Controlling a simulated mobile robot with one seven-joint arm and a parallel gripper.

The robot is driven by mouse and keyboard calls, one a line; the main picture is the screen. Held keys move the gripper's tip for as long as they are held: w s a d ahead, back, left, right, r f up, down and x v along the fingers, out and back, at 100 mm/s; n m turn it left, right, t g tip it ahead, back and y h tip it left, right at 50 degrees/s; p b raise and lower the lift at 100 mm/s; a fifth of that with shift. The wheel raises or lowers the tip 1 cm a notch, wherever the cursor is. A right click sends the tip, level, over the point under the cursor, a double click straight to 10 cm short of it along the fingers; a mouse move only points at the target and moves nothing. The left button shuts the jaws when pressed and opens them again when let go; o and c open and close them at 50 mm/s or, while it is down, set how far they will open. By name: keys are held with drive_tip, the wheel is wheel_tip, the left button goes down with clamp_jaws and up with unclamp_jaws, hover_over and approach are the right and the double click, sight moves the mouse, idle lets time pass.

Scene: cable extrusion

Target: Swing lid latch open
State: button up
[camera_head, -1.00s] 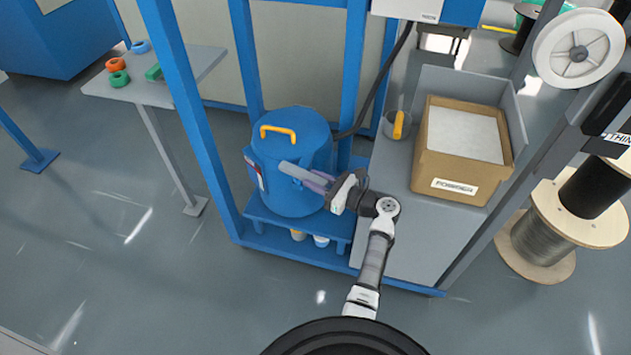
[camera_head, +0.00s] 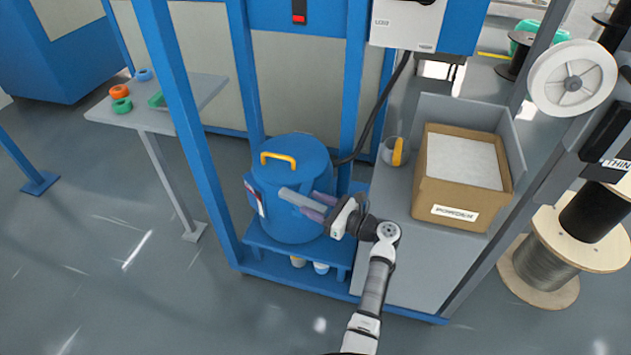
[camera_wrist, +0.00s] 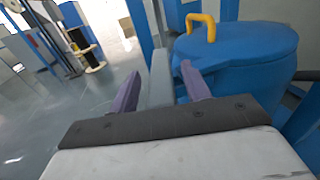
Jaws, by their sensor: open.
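The blue drum (camera_head: 287,180) stands on a blue shelf, with its round lid (camera_head: 310,156) closed and a yellow handle (camera_head: 278,158) on top. A grey bar (camera_head: 296,196), which looks like the lid latch, sticks out at the drum's front. It also shows upright in the wrist view (camera_wrist: 161,80). My gripper (camera_head: 314,207) is open, its purple fingers on either side of the bar. In the wrist view my gripper (camera_wrist: 161,70) has the bar between its fingers, with a gap on the left. I cannot tell whether the right finger touches it.
A grey bench (camera_head: 395,275) on the right holds a cardboard box (camera_head: 440,190) of white powder and a cup with a yellow-handled tool (camera_head: 398,152). A blue frame post (camera_head: 190,140) stands left of the drum. A black cable (camera_head: 372,125) hangs behind it.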

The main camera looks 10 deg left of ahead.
wheel_tip(320, 180, up, 19)
drive_tip(key=p, duration=0.1)
drive_tip(key=shift+r, duration=0.1)
